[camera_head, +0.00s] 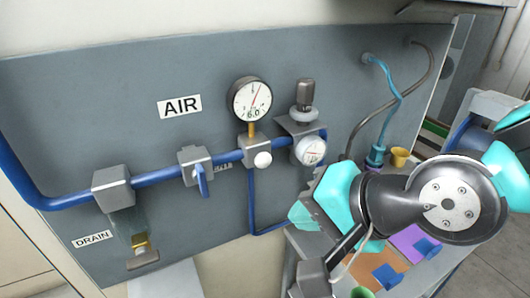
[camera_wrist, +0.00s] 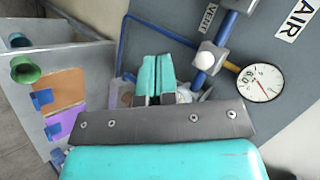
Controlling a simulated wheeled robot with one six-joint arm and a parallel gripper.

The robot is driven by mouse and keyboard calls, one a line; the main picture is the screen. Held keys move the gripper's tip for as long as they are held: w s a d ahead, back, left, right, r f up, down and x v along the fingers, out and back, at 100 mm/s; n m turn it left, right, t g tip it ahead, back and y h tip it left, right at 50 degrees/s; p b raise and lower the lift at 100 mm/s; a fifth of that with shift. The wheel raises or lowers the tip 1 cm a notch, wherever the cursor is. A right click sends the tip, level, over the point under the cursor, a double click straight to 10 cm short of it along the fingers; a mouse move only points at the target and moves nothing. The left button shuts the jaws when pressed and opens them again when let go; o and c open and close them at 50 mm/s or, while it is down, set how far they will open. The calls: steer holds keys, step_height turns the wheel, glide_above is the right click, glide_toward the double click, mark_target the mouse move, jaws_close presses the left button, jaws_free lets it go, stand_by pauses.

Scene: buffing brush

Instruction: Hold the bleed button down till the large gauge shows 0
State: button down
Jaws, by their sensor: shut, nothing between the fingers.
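The large gauge (camera_head: 250,99) has a white round face with 6.0 printed low on it, and its red needle points up, slightly right. In the wrist view the large gauge (camera_wrist: 260,82) also shows 6.0. The white round bleed button (camera_head: 262,159) sits on a grey block on the blue pipe, just below the gauge. It also shows in the wrist view (camera_wrist: 205,61). My gripper (camera_head: 303,215) is below and right of the button, apart from it. Its turquoise fingers (camera_wrist: 157,62) are shut and empty.
A smaller gauge (camera_head: 309,151) sits right of the button under a grey regulator (camera_head: 304,100). A blue valve handle (camera_head: 202,181) and a drain fitting (camera_head: 141,250) are at left. A bench (camera_head: 431,288) with coloured patches and cups lies under my arm.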

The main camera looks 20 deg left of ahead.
mark_target(262, 159)
stand_by(0.3)
steer(key=w+a+p, duration=0.1)
steer(key=w+a, duration=0.4)
steer(key=a, duration=0.1)
steer(key=shift+w+a, duration=0.35)
steer(key=shift+w+a, duration=0.1)
steer(key=shift+a, duration=0.05)
stand_by(1.9)
steer(key=shift+w+a, duration=0.2)
steer(key=shift+w+a+p, duration=0.3)
steer(key=shift+a, duration=0.05)
stand_by(4.2)
